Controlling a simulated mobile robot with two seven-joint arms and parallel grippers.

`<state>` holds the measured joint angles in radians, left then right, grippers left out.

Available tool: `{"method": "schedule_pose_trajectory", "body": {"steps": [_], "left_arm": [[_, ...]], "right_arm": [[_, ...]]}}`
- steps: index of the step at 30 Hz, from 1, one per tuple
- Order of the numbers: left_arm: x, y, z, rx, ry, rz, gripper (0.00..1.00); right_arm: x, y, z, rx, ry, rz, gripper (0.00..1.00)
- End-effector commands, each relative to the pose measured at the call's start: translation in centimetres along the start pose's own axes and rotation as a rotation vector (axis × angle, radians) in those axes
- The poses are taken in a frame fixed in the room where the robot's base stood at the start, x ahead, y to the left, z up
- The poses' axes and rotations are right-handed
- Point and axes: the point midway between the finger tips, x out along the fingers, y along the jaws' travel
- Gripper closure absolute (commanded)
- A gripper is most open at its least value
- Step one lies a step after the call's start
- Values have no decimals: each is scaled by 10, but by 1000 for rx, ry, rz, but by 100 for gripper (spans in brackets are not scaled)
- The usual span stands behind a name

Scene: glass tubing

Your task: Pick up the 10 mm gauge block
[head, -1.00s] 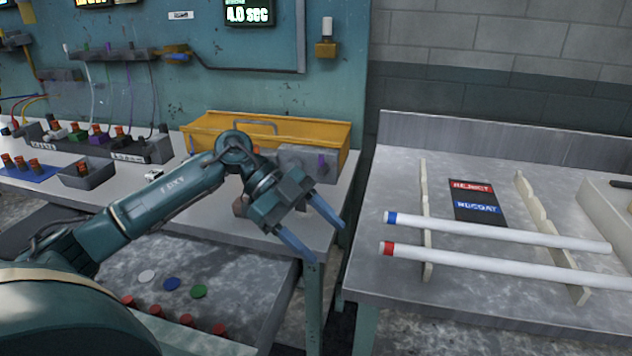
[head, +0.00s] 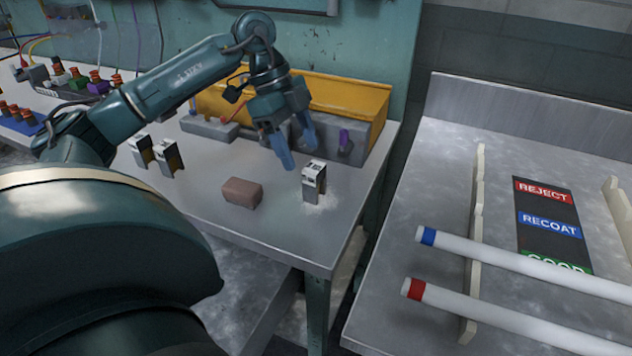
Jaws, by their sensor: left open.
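A silver gauge block (head: 314,184) stands upright on the left bench near its right edge. The dark marking on its top is small and seems to read 10. Two similar blocks, a left one (head: 141,150) and a right one (head: 168,157), stand farther left on the bench, partly beside my arm; I cannot read their markings clearly. My left gripper (head: 298,153) is open and empty, its blue fingers pointing down just behind and left of the nearer block. It appears apart from the block. My right gripper is out of view.
A reddish-brown block (head: 242,192) lies left of the silver block. A yellow toolbox (head: 345,98) and a grey fixture with a purple knob (head: 346,145) stand behind. At right, white tubes (head: 520,262) rest on supports over a metal table (head: 400,290).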

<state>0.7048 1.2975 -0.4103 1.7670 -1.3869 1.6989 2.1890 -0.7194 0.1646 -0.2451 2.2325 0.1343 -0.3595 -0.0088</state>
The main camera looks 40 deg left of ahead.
Motion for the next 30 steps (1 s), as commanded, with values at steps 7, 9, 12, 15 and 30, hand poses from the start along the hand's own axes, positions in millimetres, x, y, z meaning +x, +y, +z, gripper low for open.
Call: {"method": "schedule_pose_trajectory", "body": {"steps": [7, 9, 12, 15, 30], "left_arm": [[32, 0, -1, 1, 2, 1, 38], [34, 0, -1, 1, 3, 0, 38], [40, 0, -3, 2, 3, 1, 38], [53, 0, -6, 3, 3, 3, 38], [85, 0, -8, 2, 2, -1, 42]], "right_arm": [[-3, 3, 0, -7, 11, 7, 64], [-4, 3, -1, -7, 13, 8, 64], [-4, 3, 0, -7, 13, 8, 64], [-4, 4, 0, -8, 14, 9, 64], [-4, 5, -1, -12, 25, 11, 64]]}}
